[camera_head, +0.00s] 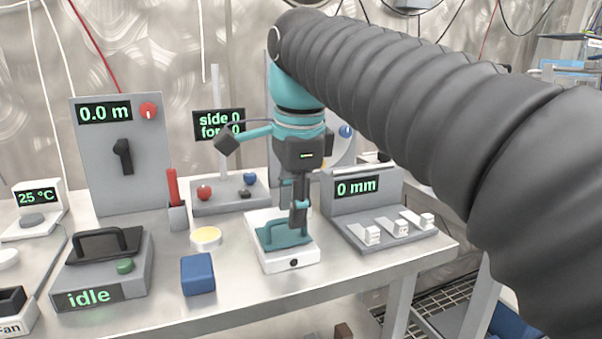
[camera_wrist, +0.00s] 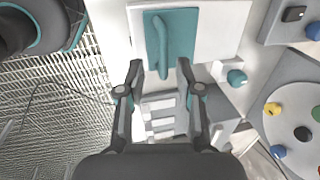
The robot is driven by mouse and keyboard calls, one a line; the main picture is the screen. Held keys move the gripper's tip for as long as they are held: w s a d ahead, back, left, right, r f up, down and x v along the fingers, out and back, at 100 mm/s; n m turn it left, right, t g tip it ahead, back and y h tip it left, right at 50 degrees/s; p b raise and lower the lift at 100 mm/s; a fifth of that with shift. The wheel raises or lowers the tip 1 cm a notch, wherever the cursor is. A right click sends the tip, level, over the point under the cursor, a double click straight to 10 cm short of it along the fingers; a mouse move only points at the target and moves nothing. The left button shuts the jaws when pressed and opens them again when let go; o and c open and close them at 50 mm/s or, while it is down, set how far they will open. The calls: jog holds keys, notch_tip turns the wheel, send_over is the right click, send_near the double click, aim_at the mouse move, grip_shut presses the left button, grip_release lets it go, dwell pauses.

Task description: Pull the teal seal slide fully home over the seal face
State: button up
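The teal seal slide (camera_head: 285,234) lies on top of a white block (camera_head: 291,262) on the bench. It is a flat plate with a raised bar handle; in the wrist view the plate (camera_wrist: 181,35) and its bar (camera_wrist: 158,42) show at the top. My gripper (camera_head: 298,222) points down at the slide's right part in the head view. In the wrist view my gripper (camera_wrist: 160,68) has its two fingers well apart, with the lower end of the bar between the tips. I see no contact. The fingers partly hide the slide in the head view. I cannot identify the seal face.
A grey unit (camera_head: 362,187) reading "0 mm" with white blocks stands close on the right. A grey box (camera_head: 100,270) reading "idle" is farther left. The bench's front edge is near.

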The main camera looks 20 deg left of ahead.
notch_tip(320, 180, up, 11)
jog(key=s+d, duration=0.1)
jog(key=shift+s+d, duration=0.2)
jog(key=shift+s, duration=0.15)
dwell(0.5)
